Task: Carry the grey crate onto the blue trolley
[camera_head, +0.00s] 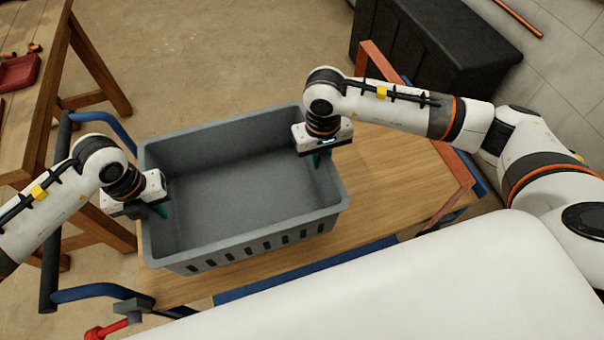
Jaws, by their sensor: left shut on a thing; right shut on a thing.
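The grey crate (240,249) is an open, empty plastic bin with slots along its near wall. It is over the wooden deck of the blue trolley (400,184), towards the deck's left end. I cannot tell whether its base touches the deck. My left gripper (150,208) is shut on the crate's left wall. My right gripper (318,158) is shut on the crate's right wall. The fingertips are partly hidden by the gripper bodies. The trolley's blue tubular handle (92,294) stands at the left, close to the crate.
A wooden workbench (45,120) with a red tray (18,72) is at the left. A black chest (430,50) stands behind the trolley. An orange-red rail (447,165) edges the deck's right end. The deck right of the crate is clear.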

